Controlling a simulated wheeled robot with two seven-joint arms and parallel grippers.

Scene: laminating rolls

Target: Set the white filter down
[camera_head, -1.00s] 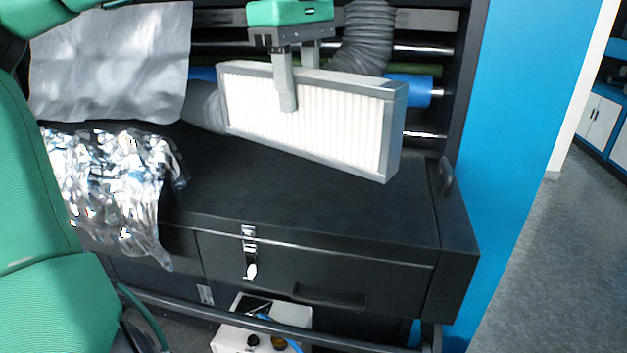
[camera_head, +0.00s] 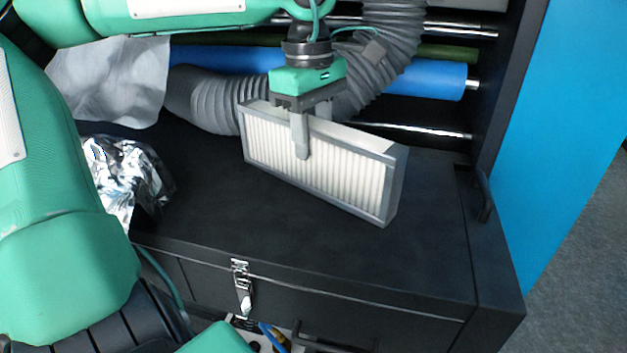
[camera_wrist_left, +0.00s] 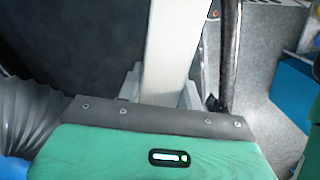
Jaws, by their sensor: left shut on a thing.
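The white filter (camera_head: 315,168) is a pleated white panel in a grey frame, standing upright on its long edge over the black cabinet top (camera_head: 225,215). My left gripper (camera_head: 304,140) comes down on it from above and is shut on its upper part, one finger on the near face. The far finger is mostly hidden behind the filter. Its lower edge is at or just above the cabinet top; I cannot tell whether it touches. In the left wrist view the filter's pale narrow edge (camera_wrist_left: 172,45) runs away from the gripper. My right gripper is not in view.
Grey ribbed hoses (camera_head: 215,98) and a blue roll (camera_head: 425,77) lie behind the filter. Crumpled silver foil (camera_head: 125,175) is at the left. A handle (camera_head: 484,195) stands at the right end. The cabinet top in front of the filter is clear.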

